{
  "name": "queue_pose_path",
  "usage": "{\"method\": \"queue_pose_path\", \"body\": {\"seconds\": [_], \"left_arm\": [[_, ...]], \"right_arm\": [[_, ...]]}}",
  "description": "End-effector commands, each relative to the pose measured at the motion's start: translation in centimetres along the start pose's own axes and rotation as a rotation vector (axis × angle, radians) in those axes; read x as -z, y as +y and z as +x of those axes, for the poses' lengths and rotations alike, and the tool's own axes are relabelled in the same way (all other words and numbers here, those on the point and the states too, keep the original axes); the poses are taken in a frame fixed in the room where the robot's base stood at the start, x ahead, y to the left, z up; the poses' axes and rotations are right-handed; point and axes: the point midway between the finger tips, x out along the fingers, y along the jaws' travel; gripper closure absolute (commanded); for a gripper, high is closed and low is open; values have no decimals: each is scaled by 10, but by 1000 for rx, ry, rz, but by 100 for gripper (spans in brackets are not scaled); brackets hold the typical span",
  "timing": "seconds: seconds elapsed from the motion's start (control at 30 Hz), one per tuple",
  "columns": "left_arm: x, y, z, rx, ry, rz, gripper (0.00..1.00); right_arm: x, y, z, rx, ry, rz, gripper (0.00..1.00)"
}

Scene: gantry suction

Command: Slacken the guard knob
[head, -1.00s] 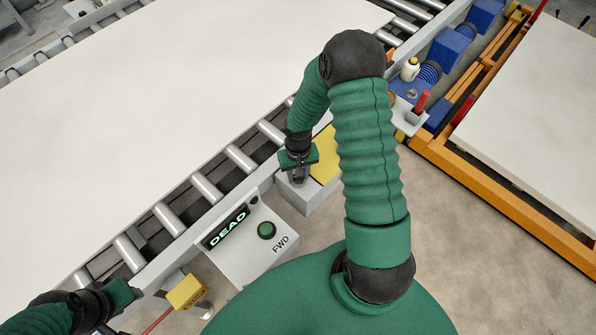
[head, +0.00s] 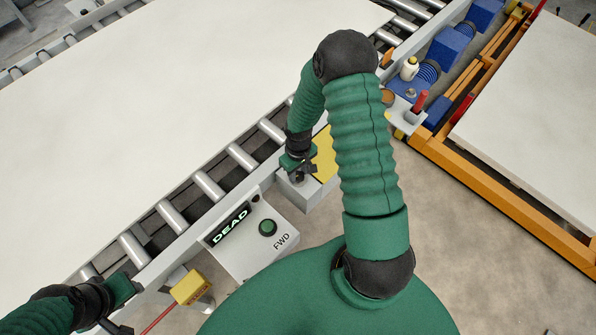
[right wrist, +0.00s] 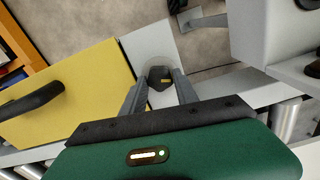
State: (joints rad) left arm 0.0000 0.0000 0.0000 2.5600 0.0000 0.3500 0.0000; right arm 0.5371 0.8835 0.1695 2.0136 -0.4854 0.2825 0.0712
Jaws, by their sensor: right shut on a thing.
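The guard knob (right wrist: 160,77) is dark with a small yellow mark, in the right wrist view. It sits on a grey surface beside the yellow guard panel (right wrist: 75,90). My right gripper (right wrist: 160,88) is shut on the knob, one finger on each side. In the head view my right gripper (head: 298,172) is over the grey box (head: 310,194) by the yellow panel (head: 325,153), and mostly hides the knob. My left gripper (head: 122,295) is at the lower left by the conveyor rail; its fingers are not clear.
A grey control box (head: 245,245) with a "DEAD" display and green FWD button stands left of my right gripper. A large pale board (head: 170,90) lies on the rollers. A black handle (right wrist: 32,100) is on the yellow panel. Open floor lies at right.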

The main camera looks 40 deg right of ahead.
Motion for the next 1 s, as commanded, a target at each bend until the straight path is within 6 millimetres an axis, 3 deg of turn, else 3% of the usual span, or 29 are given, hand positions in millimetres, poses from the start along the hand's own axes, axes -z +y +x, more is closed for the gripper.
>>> {"method": "queue_pose_path", "body": {"seconds": [0.17, 0.2, 0.33, 0.63, 0.73, 0.87, 1.0], "left_arm": [[0, 0, 0, 0, 0, 0, 64], [0, 0, 0, 0, 0, 0, 64], [0, 0, 0, 0, 0, 0, 64], [0, 0, 0, 0, 0, 0, 64], [0, 0, 0, 0, 0, 0, 64], [0, 0, -2, 0, 0, 0, 64], [1, 0, -4, 0, 0, 0, 64]], "right_arm": [[1, 1, -1, -2, 2, 1, 100], [1, 1, -1, -2, 2, 1, 60], [1, 1, 0, -1, 2, 1, 43], [0, 0, -1, -1, 1, 1, 43], [1, 1, -9, -1, 3, 2, 43], [2, 2, -37, -3, 7, 3, 43], [2, 2, -79, -3, 6, 3, 43]]}}
